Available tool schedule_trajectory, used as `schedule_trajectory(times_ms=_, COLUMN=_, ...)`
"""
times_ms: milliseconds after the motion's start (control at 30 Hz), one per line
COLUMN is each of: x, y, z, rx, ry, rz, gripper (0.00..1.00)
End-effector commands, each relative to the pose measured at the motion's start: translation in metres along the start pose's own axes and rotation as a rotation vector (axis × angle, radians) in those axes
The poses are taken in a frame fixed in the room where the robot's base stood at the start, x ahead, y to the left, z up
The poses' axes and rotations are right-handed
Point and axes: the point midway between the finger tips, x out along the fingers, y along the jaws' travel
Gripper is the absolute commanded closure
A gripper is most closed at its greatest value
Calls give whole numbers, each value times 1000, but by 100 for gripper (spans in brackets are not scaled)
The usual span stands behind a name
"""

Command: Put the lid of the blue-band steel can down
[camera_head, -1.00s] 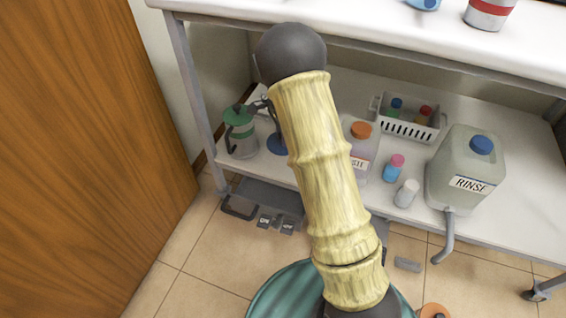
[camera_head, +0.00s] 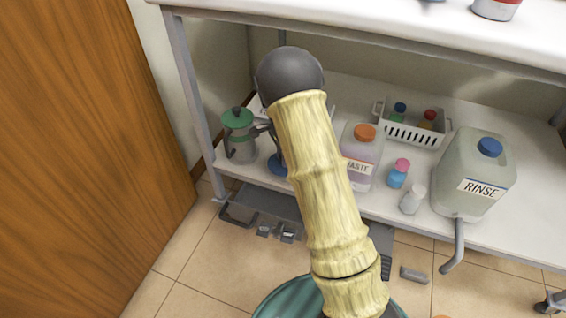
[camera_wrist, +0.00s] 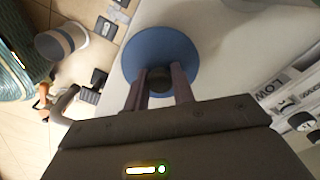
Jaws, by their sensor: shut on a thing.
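The blue round lid (camera_wrist: 155,45) with a dark knob fills the upper middle of the wrist view. My gripper (camera_wrist: 159,82) is shut on its knob. In the head view the blue lid (camera_head: 277,166) shows partly beside my arm, by the front edge of the lower shelf (camera_head: 390,207). My gripper is mostly hidden there behind my arm. I cannot tell whether the lid touches the shelf.
A green-lidded can (camera_head: 240,138) stands left of the lid. A WASTE bottle (camera_head: 362,160), pink-capped bottle (camera_head: 398,174), white bottle (camera_head: 412,200), basket (camera_head: 411,133) and RINSE jug (camera_head: 477,180) stand to the right. The upper tabletop (camera_head: 370,25) overhangs the shelf.

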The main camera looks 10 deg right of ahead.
Motion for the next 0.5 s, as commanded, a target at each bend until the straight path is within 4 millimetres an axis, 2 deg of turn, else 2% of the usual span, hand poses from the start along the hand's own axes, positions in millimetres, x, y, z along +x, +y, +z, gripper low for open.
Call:
schedule_trajectory(times_ms=33, x=14, y=0, z=0, rx=0, ry=-1, rz=2, gripper=97)
schedule_trajectory(times_ms=133, x=24, y=0, z=0, rx=0, ry=-1, rz=2, gripper=97)
schedule_trajectory(times_ms=500, x=24, y=0, z=0, rx=0, ry=-1, rz=1, gripper=97)
